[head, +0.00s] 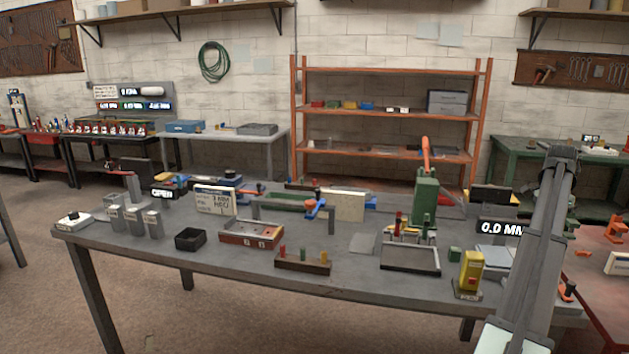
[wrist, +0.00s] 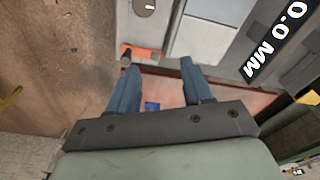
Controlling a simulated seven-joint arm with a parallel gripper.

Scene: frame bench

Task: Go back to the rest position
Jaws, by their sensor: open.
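My gripper (wrist: 158,68) shows in the wrist view with its two blue-grey fingers apart. Nothing is between the fingertips. Below the gap I see a grey panel edge, a reddish surface (wrist: 170,88) and a small orange block (wrist: 140,53) with a dark knob near the left fingertip. In the head view my arm stretches up along the right side, over the right end of the grey workbench (head: 335,285); I cannot make out the fingers there.
A 0.0 MM display (head: 501,228) stands close left of my arm; it also shows in the wrist view (wrist: 276,40). A yellow device (head: 469,272), a green press (head: 424,203) and a black-edged tray (head: 410,258) stand on the bench. A red table (head: 603,265) is at the right.

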